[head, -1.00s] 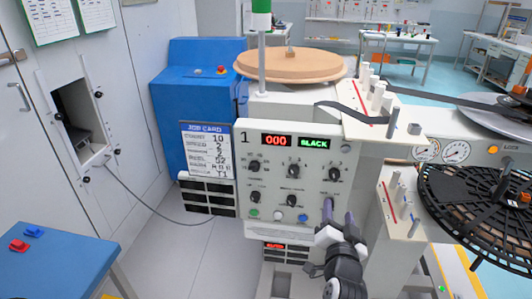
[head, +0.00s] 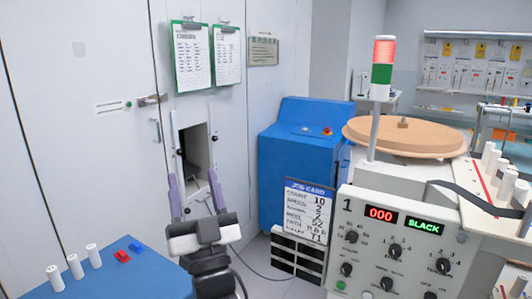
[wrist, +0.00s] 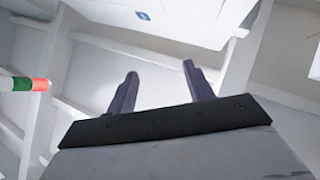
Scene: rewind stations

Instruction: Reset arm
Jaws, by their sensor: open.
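My gripper (head: 196,194) is open and empty, with its two purple-grey fingers apart and pointing up. In the head view it is raised in front of the white wall panel with the dark opening, left of the rewind station. The wrist view shows the gripper (wrist: 158,82) with nothing between its fingers and a pale ceiling beyond.
A blue table (head: 130,280) with white pegs and a red and a blue block stands at the lower left. A blue cabinet (head: 295,150) and a job card (head: 308,212) are behind. A signal tower (head: 383,60) is lit red. A tan disc (head: 405,135) tops the station.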

